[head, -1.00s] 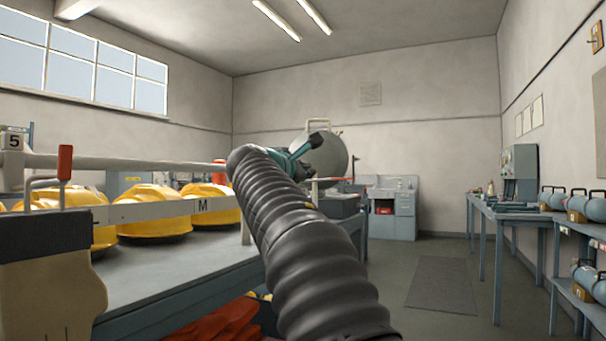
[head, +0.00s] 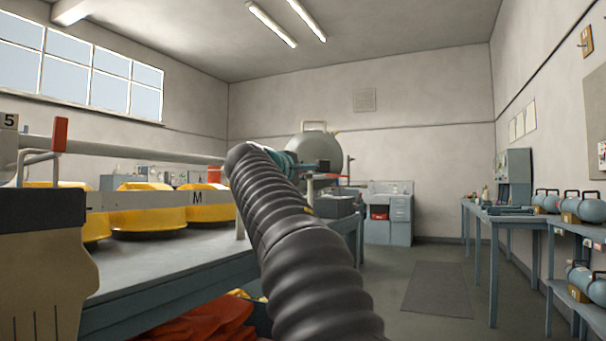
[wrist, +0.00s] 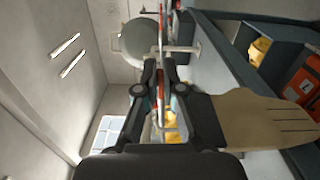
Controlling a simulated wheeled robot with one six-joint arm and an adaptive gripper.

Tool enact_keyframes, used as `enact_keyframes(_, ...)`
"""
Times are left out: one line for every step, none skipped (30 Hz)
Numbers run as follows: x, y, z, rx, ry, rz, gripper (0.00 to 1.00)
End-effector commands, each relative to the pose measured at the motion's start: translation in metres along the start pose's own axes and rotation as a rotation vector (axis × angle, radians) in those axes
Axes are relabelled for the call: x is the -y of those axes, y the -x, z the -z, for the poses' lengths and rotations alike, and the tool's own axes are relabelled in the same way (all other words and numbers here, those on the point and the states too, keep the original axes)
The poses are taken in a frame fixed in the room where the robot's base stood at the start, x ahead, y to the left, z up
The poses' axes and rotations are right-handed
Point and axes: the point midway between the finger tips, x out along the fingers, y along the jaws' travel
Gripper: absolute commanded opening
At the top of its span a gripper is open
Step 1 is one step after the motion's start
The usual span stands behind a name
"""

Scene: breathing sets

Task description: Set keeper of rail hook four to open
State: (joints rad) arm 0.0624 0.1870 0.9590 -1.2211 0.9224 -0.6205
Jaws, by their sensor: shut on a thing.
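In the wrist view my gripper (wrist: 161,68) is shut on a slim red piece (wrist: 160,90), which looks like a hook's keeper. The fingers hide much of it, so I cannot tell its exact angle. In the head view my gripper (head: 318,166) is small and far out, past my dark ribbed arm, and what it holds cannot be made out there. The pale rail (head: 140,148) runs behind the arm. A nearer hook with an upright red keeper (head: 59,135) stands by a plate marked 5 (head: 9,121). No number four is readable.
A tan glove-shaped piece (head: 45,290) hangs at the near left. Yellow domed items (head: 150,215) stand on the bench (head: 165,262) under the rail, near a strip marked M (head: 197,198). Open floor lies right of the bench, before a side table (head: 500,216) and cylinder shelves.

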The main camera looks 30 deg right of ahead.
Motion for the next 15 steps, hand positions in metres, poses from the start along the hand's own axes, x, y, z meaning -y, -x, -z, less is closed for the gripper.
enact_keyframes(0.0008, -0.0002, 0.0004, 0.000, -0.004, 0.001, 0.00)
enact_keyframes(0.0007, -0.0001, 0.0004, 0.000, -0.005, 0.001, 0.00)
enact_keyframes(0.0007, -0.0001, 0.0004, 0.000, -0.007, 0.001, 0.00)
enact_keyframes(0.0007, -0.0001, 0.0003, 0.000, -0.008, 0.001, 0.00)
enact_keyframes(0.0006, -0.0001, 0.0004, 0.000, -0.008, 0.001, 0.00)
enact_keyframes(0.0006, -0.0001, 0.0004, -0.001, -0.008, 0.001, 0.00)
enact_keyframes(0.0006, -0.0001, 0.0004, -0.001, -0.008, 0.001, 0.00)
enact_keyframes(0.0006, -0.0001, 0.0004, -0.001, -0.008, 0.001, 0.00)
enact_keyframes(0.0006, -0.0001, 0.0004, -0.001, -0.008, 0.001, 0.00)
enact_keyframes(0.0006, -0.0001, 0.0004, -0.001, -0.008, 0.001, 0.00)
enact_keyframes(0.0006, -0.0001, 0.0004, -0.001, -0.008, 0.001, 0.00)
enact_keyframes(0.0006, -0.0001, 0.0004, -0.001, -0.008, 0.001, 0.00)
enact_keyframes(0.0006, -0.0001, 0.0004, -0.001, -0.008, 0.001, 0.00)
enact_keyframes(0.0005, 0.0000, 0.0004, -0.001, -0.008, 0.001, 0.14)
enact_keyframes(0.0006, -0.0001, 0.0004, -0.001, -0.007, 0.001, 0.24)
